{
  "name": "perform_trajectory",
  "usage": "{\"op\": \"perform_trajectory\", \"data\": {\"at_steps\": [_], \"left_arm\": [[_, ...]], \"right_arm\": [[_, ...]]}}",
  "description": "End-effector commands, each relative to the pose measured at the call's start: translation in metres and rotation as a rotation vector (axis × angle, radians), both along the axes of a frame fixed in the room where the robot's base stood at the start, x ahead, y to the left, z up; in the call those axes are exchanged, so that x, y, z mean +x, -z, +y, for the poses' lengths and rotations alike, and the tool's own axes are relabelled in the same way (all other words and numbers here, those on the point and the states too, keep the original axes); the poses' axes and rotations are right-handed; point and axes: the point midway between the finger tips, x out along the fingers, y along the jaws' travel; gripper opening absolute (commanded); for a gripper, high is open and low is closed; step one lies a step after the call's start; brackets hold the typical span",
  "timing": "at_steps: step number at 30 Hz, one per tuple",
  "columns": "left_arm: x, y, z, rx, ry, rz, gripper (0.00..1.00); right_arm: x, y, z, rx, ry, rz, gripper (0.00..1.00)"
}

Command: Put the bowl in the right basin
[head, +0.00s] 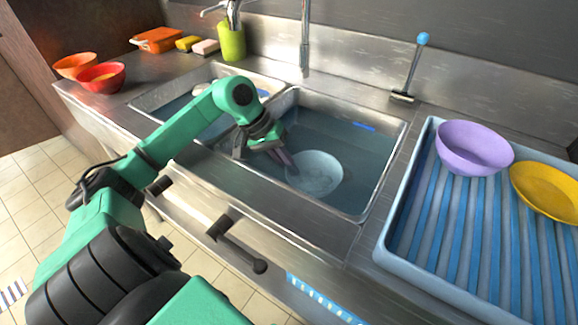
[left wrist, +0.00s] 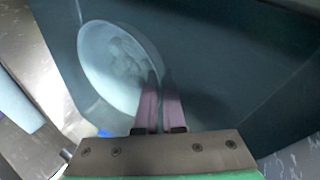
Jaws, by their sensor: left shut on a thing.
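A pale, whitish-blue bowl (head: 318,173) is in the right basin (head: 372,133), low down near its front left part. My left gripper (head: 290,164) reaches into this basin from the left and is shut on the bowl's near-left rim. In the left wrist view the bowl (left wrist: 112,62) lies tilted in the picture, and the two purple fingers (left wrist: 158,92) are close together at its edge. I cannot tell whether the bowl touches the basin floor. My right gripper is out of view.
The left basin (head: 160,100) lies behind my left arm. A drying tray (head: 405,240) at right holds a purple bowl (head: 474,147) and a yellow dish (head: 548,190). A faucet (head: 305,45) stands behind the basins. Orange and red bowls (head: 95,76) sit at the left.

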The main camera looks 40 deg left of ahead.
Motion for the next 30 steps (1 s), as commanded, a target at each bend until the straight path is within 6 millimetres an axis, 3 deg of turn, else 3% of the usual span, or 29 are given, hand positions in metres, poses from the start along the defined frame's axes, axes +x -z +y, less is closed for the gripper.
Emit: {"op": "perform_trajectory", "data": {"at_steps": [5, 6, 8, 20, 23, 30], "left_arm": [[0.000, 0.004, 0.000, 0.001, 0.000, 0.000, 0.00], [0.000, 0.002, 0.000, 0.000, 0.000, 0.002, 0.17], [0.000, 0.002, 0.000, 0.000, 0.000, 0.002, 0.36], [-0.001, -0.004, 0.003, 0.002, -0.002, 0.000, 0.36], [-0.006, -0.020, 0.012, 0.006, -0.002, -0.001, 0.36], [-0.021, -0.079, 0.039, 0.004, -0.003, -0.002, 0.36]], "right_arm": [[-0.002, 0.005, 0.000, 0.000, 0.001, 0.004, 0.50], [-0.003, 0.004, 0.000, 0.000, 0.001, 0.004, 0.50], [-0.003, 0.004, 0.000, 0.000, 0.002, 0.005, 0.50], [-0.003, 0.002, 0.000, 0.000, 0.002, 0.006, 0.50], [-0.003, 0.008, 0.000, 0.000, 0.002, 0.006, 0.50], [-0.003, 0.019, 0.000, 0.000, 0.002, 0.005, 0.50]]}}
